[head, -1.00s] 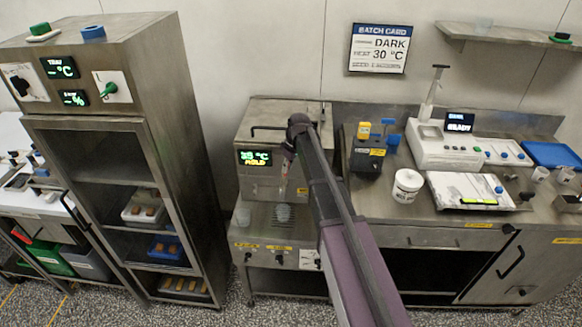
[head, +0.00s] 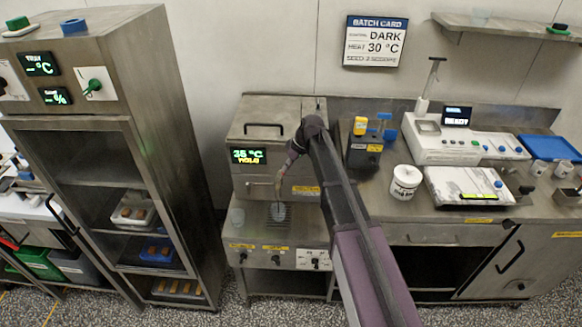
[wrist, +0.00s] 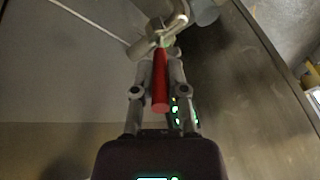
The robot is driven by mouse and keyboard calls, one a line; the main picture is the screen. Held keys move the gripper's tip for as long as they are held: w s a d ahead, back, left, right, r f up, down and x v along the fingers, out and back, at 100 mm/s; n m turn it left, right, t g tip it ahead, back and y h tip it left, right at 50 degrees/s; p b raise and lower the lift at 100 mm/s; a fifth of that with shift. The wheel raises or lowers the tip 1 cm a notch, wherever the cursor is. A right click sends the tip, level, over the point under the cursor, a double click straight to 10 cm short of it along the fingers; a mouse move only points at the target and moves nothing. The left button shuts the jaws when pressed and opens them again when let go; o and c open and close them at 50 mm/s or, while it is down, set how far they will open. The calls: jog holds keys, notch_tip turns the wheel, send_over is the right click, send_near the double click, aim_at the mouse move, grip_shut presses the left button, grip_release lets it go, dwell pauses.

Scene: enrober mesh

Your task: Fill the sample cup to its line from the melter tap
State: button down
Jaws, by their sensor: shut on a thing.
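The melter (head: 262,126) is a steel box with a lit display reading 35 °C HOLD. My gripper (wrist: 160,85) is shut on a red cylindrical handle (wrist: 160,92) in the wrist view. The handle joins a metal tap fitting (wrist: 168,30) at the top of that view. In the head view my arm reaches to the melter's front and largely hides the tap. I cannot make out a fill line or level.
A tall cabinet (head: 160,110) with trays stands at left. The right counter holds a small dark box with a yellow and a blue top (head: 365,145), a white tub (head: 405,182), and a white instrument (head: 460,142). A batch card (head: 374,41) hangs on the wall.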

jog(key=shift+w+d, duration=0.1)
jog(key=shift+d, duration=0.15)
jog(key=c, duration=0.7)
grip_release()
jog(key=shift+o, duration=0.2)
jog(key=shift+a, duration=0.25)
jog(key=s+d+m+h, duration=0.2)
jog(key=s+d+m, duration=0.3)
jog(key=s+d, duration=0.6)
jog(key=s+d+f+m+h, duration=0.1)
jog(key=s+d+m+h, duration=0.2)
jog(key=s+d+m, duration=0.3)
jog(key=s+d, duration=0.5)
jog(key=s, duration=0.3)
jog(key=shift+s+f, duration=0.3)
jog(key=shift+s, duration=0.05)
jog(key=shift+d, duration=0.1)
